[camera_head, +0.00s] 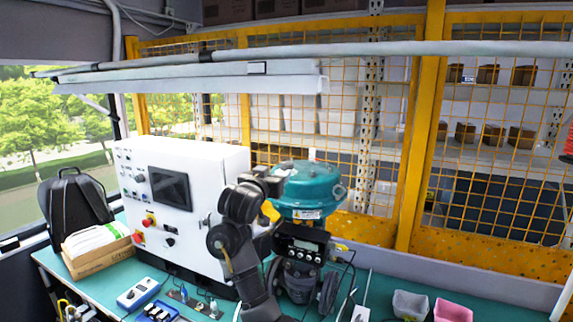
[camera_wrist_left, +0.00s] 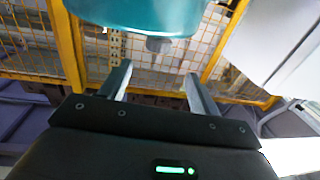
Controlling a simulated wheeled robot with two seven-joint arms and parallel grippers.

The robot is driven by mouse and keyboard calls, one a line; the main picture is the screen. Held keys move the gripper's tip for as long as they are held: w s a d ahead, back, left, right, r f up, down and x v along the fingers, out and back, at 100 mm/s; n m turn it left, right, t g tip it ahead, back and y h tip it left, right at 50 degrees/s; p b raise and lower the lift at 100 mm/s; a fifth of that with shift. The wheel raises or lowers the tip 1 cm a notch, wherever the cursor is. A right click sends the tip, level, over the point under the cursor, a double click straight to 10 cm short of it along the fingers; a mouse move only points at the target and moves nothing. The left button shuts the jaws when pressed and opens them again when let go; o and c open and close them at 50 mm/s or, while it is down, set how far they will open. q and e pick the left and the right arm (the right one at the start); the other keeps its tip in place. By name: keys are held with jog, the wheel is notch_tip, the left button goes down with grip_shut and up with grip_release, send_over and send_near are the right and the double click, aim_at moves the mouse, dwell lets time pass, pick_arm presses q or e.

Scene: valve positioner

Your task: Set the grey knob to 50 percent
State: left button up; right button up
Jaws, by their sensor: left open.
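The valve positioner (camera_head: 302,243) is a black unit with a small display, mounted below the round teal actuator (camera_head: 306,185) in the head view. I cannot pick out the grey knob clearly in either view. My left arm rises in front of the bench, and its gripper (camera_head: 276,187) is close to the actuator, partly hidden by its own wrist. In the left wrist view the gripper (camera_wrist_left: 158,84) is open, with nothing between its two fingers. The teal actuator (camera_wrist_left: 150,15) fills the top of that view, apart from the fingers. My right gripper is not in view.
A white control cabinet (camera_head: 184,185) with a dark screen and several buttons stands left of the actuator. A yellow mesh fence (camera_head: 428,130) is behind. A grey bin (camera_head: 410,304) and a pink bin (camera_head: 452,310) sit at right. A black backpack (camera_head: 72,210) stands at left.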

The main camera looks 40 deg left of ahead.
aim_at(284, 166)
pick_arm(q)
jog(key=p+x, duration=0.4)
jog(key=x, duration=0.6)
jog(key=shift+w+d, duration=0.1)
jog(key=shift+w, duration=0.1)
jog(key=shift+w+f, duration=0.1)
jog(key=shift+w, duration=0.2)
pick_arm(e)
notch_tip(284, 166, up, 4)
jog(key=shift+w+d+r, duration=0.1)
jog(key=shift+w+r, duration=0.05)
pick_arm(q)
jog(key=c, duration=1)
